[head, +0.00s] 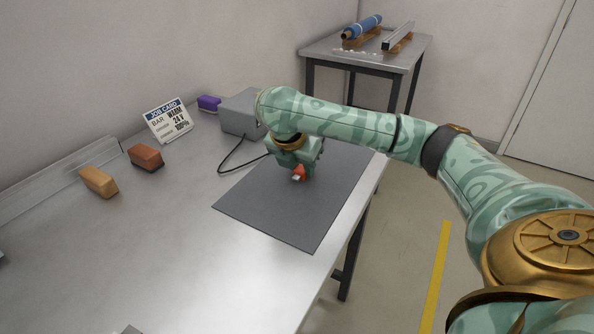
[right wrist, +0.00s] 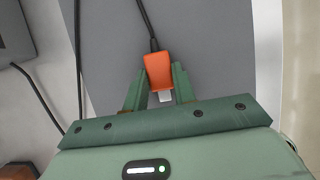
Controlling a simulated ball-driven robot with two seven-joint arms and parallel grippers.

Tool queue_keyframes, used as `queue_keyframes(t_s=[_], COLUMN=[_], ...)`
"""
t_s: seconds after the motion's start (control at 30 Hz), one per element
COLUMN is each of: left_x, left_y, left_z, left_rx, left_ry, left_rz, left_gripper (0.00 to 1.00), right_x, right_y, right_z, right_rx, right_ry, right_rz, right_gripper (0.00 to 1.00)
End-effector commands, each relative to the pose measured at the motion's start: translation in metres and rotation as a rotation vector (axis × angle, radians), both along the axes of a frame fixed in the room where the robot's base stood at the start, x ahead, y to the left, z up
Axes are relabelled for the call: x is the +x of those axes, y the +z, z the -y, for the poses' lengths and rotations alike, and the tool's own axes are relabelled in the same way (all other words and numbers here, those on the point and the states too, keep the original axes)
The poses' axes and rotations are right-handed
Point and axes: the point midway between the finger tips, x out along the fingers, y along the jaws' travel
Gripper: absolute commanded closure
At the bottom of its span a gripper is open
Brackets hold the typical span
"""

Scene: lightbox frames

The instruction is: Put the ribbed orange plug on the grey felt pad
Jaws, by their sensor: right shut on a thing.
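The orange plug (head: 299,173) is over the grey felt pad (head: 270,213) in the head view, below my right gripper (head: 297,176). In the right wrist view the orange plug (right wrist: 158,70) lies between the two green fingers of my right gripper (right wrist: 158,88), which is shut on it. A pale metal end of the plug points towards the gripper body, and a black cable leaves its other end. Its ribs are too small to make out. I cannot tell whether the plug touches the pad. My left gripper is not in view.
A grey box (head: 240,112) with a black cable (head: 228,165) stands behind the pad. A job card (head: 170,121), a purple block (head: 208,103), a brown block (head: 146,157) and a tan block (head: 99,181) stand towards the wall.

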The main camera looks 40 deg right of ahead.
Motion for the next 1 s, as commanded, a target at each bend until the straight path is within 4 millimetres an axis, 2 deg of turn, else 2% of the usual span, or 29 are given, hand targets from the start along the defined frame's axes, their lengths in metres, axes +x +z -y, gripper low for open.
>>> queue_keyframes(t_s=[0.27,0.3,0.33,0.37,0.67,0.77,1.0], left_x=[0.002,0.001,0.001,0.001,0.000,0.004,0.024], left_y=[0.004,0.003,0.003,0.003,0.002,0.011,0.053], left_z=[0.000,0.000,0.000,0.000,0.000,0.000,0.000], left_rx=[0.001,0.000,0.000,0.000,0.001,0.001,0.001], left_ry=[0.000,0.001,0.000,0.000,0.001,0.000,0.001], left_rz=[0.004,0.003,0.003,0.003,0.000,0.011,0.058], left_gripper=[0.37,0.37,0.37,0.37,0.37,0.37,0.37], right_x=[-0.001,-0.001,-0.001,-0.001,-0.001,-0.002,-0.008], right_y=[0.000,0.000,0.000,-0.001,0.001,0.014,0.067], right_z=[-0.001,-0.001,-0.001,0.000,0.000,-0.004,-0.022], right_rx=[0.002,0.001,0.001,0.001,0.001,0.002,0.002], right_ry=[0.000,0.000,0.000,0.000,0.001,0.001,0.002], right_rz=[-0.001,0.000,0.000,-0.001,-0.001,0.002,0.009], right_gripper=[1.00,0.63,0.54,0.52,0.52,0.52,0.52])
